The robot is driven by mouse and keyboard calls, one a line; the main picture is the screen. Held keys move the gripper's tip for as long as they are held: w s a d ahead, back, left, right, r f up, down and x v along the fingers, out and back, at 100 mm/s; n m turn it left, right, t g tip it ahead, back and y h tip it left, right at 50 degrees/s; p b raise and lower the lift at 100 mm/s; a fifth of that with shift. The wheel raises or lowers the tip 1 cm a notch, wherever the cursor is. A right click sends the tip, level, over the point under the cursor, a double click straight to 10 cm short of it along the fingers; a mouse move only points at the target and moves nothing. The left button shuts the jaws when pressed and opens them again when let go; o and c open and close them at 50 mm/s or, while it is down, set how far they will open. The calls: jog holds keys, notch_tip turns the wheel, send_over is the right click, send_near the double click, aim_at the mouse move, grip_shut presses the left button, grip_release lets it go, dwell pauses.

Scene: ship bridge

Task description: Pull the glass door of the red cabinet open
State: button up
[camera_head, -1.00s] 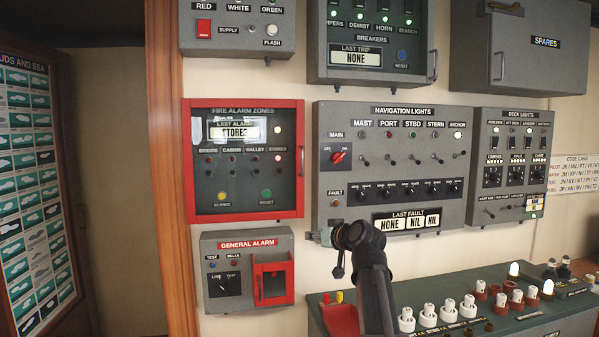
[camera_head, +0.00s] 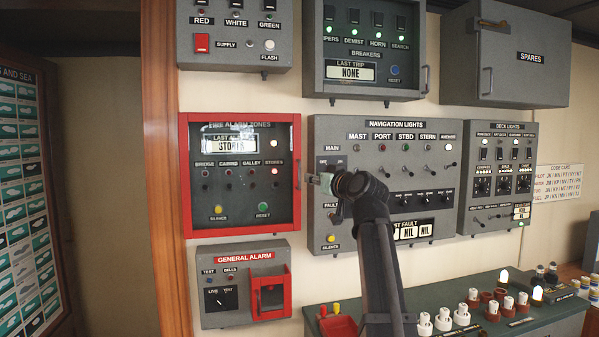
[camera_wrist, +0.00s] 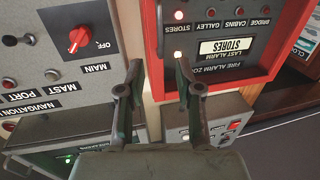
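The red cabinet (camera_head: 184,190) is the fire alarm box on the wall, with a red-framed glass door that looks shut. A dark upright handle (camera_head: 298,160) sits on the door's right edge. In the wrist view the cabinet appears upside down, its red frame (camera_wrist: 222,88) at upper right and the handle (camera_wrist: 160,22) near the top centre. My gripper (camera_head: 322,182) is just right of the cabinet, at about the height of the handle's lower end, not touching it. In the wrist view its two fingers (camera_wrist: 157,70) are apart with nothing between them.
The grey navigation lights panel (camera_head: 405,150) is close behind and right of my gripper. The general alarm box (camera_head: 240,300) hangs below the red cabinet. A console (camera_head: 500,335) with several lamps stands at lower right. A wooden post (camera_head: 160,170) stands left of the cabinet.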

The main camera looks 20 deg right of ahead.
aim_at(300, 173)
jog(key=w+p, duration=0.2)
jog(key=w, duration=0.9)
jog(key=shift+w+a, duration=0.15)
jog(key=shift+a, duration=0.05)
grip_shut()
